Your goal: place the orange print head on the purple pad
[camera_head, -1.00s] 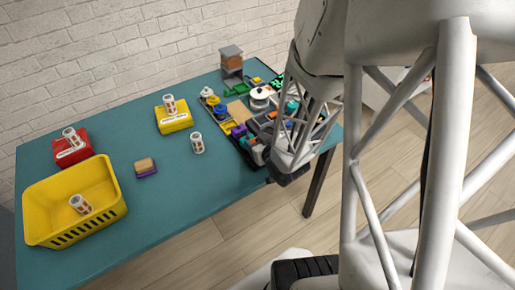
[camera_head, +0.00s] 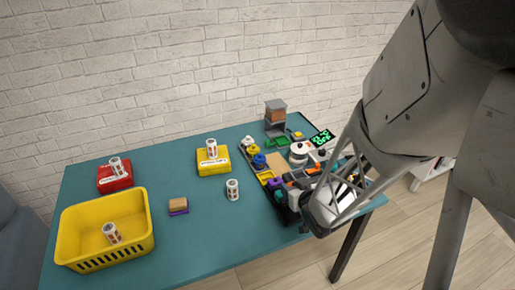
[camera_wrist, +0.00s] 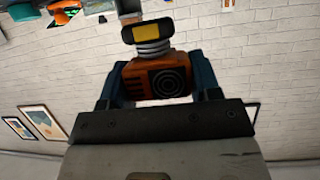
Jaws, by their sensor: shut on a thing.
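My gripper (camera_wrist: 157,78) shows in the wrist view with its two blue fingers shut on the orange print head (camera_wrist: 140,82). The print head has a dark round grille, a ribbed grey neck and a dark end with a yellow patch. In the head view the print head is not clearly visible; my arm covers the right end of the table. A small purple piece (camera_head: 274,183) lies in the dark tray there. A tan-topped block with a purple base (camera_head: 179,211) sits on the open table, left of centre. I cannot tell which of these is the purple pad.
The teal table (camera_head: 205,245) holds a yellow basket (camera_head: 128,250), a red box (camera_head: 114,182) and a yellow box (camera_head: 212,167), with white cylinders in or on them. Another white cylinder (camera_head: 233,190) stands alone. The crowded tray and a grey stand (camera_head: 275,128) are at right.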

